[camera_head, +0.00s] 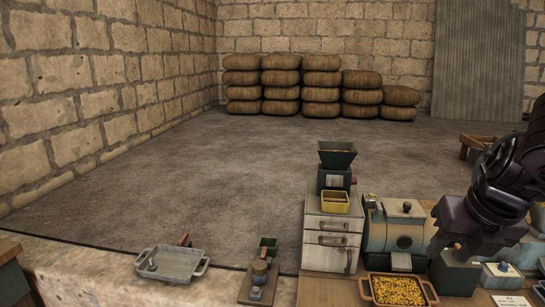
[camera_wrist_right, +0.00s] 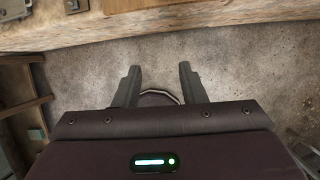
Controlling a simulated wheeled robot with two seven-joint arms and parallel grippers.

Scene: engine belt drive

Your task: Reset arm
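My right arm comes in from the right edge of the head view, its dark wrist bent down above the right part of the bench. My right gripper (camera_wrist_right: 156,84) shows in the wrist view with its two fingers apart and nothing gripped between them. A dark rounded shape with a pale curved rim shows below and between the fingers; I cannot tell what it is. In the head view the fingertips are hard to make out against the machines. My left gripper is not in view.
Near my right wrist stand a boiler-like machine (camera_head: 392,232), a tray of yellow grains (camera_head: 398,290) and a drawer cabinet (camera_head: 332,240) with a hopper mill (camera_head: 337,157). A grey metal tray (camera_head: 170,264) lies left. Stacked sacks (camera_head: 321,79) stand far back; the floor between is clear.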

